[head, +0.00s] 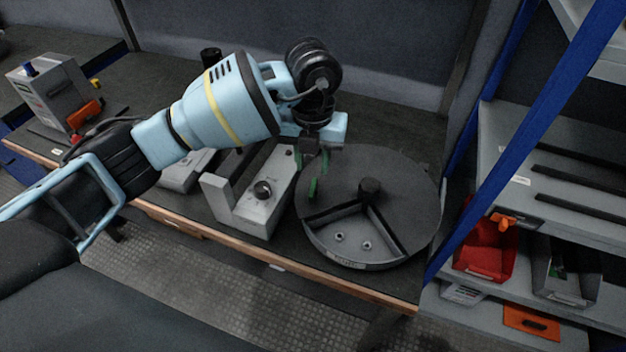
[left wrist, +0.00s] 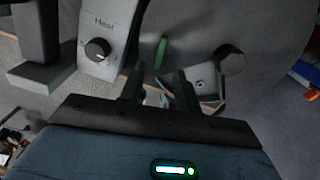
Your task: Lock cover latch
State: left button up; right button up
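A round grey drum with a flat dark cover (head: 385,175) sits on the bench at the right. It has a black centre knob (head: 369,188) and an open wedge at its front with two small metal fittings inside. A small green bar (head: 313,188) stands at the cover's left edge; it may be the latch, and it also shows in the left wrist view (left wrist: 161,52). My left gripper (head: 314,160) is just above and behind this bar. In the left wrist view its fingers (left wrist: 157,88) are apart with nothing between them. My right gripper is not in view.
A grey unit marked Heat, with a black dial (head: 263,190), stands close left of the drum. A blue rack post (head: 530,130) and shelves with a red bin (head: 485,250) are at the right. A grey box (head: 48,88) stands at the far left.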

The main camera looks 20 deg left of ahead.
aim_at(313, 187)
pick_arm(q)
jog(key=shift+f, duration=3.2)
jog(key=shift+c, duration=0.4)
grip_shut()
